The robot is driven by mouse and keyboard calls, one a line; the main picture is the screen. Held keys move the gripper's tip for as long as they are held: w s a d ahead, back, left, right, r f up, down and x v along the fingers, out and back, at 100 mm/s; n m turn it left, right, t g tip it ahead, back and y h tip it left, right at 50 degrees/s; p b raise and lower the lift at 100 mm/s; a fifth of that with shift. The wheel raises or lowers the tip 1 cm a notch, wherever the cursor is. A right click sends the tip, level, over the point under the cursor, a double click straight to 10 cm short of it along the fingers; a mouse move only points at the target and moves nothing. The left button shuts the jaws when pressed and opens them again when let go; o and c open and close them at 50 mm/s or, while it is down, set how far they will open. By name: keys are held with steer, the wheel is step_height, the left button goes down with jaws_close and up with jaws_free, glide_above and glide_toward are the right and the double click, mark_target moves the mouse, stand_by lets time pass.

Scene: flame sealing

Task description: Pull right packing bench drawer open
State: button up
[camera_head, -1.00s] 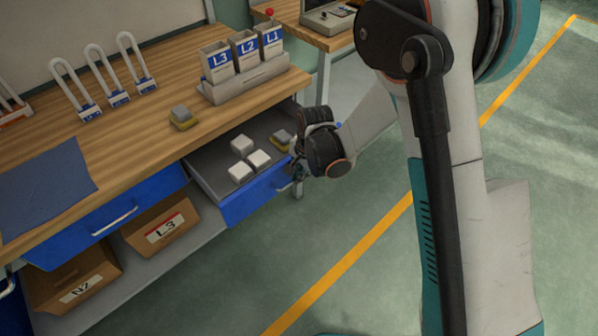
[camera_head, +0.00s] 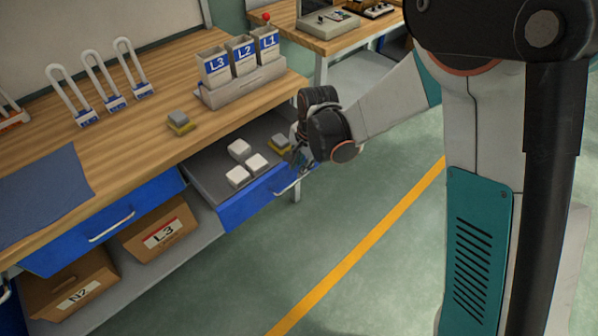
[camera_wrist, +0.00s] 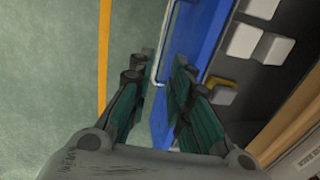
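The right packing bench drawer (camera_head: 245,207) has a blue front and stands pulled out from under the wooden bench top. Its grey inside shows white blocks (camera_head: 238,177) and a grey-and-yellow block (camera_head: 280,143). Its pale bar handle (camera_head: 291,183) is near my gripper (camera_head: 297,160), which is at the drawer's right end. In the wrist view my gripper (camera_wrist: 158,78) has its fingers apart, one on each side of the handle (camera_wrist: 153,68). The right finger overlaps the blue drawer front (camera_wrist: 194,42). I cannot tell whether either finger touches the handle.
The closed left drawer (camera_head: 70,240) is beside it, above cardboard boxes (camera_head: 160,235) on a lower shelf. The bench top (camera_head: 130,165) holds a labelled bin rack (camera_head: 245,90), padlock-like items (camera_head: 133,75) and a grey-yellow block (camera_head: 180,122). Green floor in front is clear.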

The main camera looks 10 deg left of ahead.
steer(key=shift+s+d+r, duration=0.15)
steer(key=shift+d+r, duration=0.05)
steer(key=shift+r, duration=1)
steer(key=shift+s+d+r, duration=0.15)
steer(key=shift+r, duration=1)
